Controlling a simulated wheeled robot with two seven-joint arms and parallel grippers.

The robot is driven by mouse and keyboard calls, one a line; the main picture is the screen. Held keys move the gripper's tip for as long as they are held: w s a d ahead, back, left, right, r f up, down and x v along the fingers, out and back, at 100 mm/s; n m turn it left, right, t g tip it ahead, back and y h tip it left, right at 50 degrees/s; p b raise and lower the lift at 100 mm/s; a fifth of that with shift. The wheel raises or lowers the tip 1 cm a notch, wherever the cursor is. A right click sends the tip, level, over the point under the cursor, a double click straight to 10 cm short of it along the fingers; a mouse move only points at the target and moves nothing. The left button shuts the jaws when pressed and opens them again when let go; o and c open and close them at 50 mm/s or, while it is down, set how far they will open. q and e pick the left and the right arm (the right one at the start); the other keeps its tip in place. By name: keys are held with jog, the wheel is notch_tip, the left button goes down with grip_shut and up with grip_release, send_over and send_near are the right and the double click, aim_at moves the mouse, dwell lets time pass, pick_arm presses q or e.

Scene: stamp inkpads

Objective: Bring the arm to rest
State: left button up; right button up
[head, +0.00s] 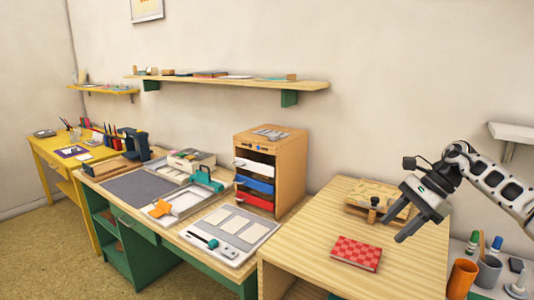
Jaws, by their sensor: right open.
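My right arm (500,185) comes in from the right edge, white with dark parts. My right gripper (391,228) is open and empty, its dark fingers pointing down and left above the right end of the light wooden table (310,235). A red checkered block (356,253) lies on that table, left of and below the fingers in the picture. A small dark-knobbed stamp (374,203) stands just behind the fingers, by a pale wooden board (372,190) that the gripper partly hides. My left gripper is out of view.
A wooden cabinet (292,165) with white, blue and red trays stands left of the gripper. A white board (232,232) with paper cards lies on the green desk. An orange cup (461,279) and a grey cup (488,270) stand at lower right. A shelf (225,82) hangs on the wall.

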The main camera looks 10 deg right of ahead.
jog(key=a+f+y, duration=0.1)
jog(key=a+f, duration=0.1)
jog(key=a, duration=0.2)
jog(key=a+f+m+y, duration=0.1)
jog(key=a+f, duration=0.1)
jog(key=a, duration=0.2)
jog(key=w+a+f+m+y, duration=0.1)
jog(key=a+f, duration=0.1)
jog(key=a, duration=0.2)
jog(key=shift+f, duration=0.3)
jog(key=s+a+f+m+t+y, duration=0.3)
jog(key=a+m+t, duration=0.1)
jog(key=a+m, duration=0.45)
jog(key=s+a+f+m+t+y, duration=0.2)
jog(key=a+f+m+t+y, duration=0.15)
jog(key=a+m, duration=0.45)
jog(key=s+d+f+m+h, duration=0.2)
jog(key=s+f+m+h, duration=0.2)
jog(key=s+m, duration=0.3)
jog(key=s+d+f+m+t+h, duration=0.1)
jog(key=s+f+m+h, duration=0.4)
jog(key=m, duration=0.9)
jog(key=s+d+f+m+h, duration=0.3)
jog(key=s+f+m+h, duration=0.2)
jog(key=s+m, duration=0.5)
jog(key=shift+f+m, duration=0.6)
jog(key=shift+m, duration=0.25)
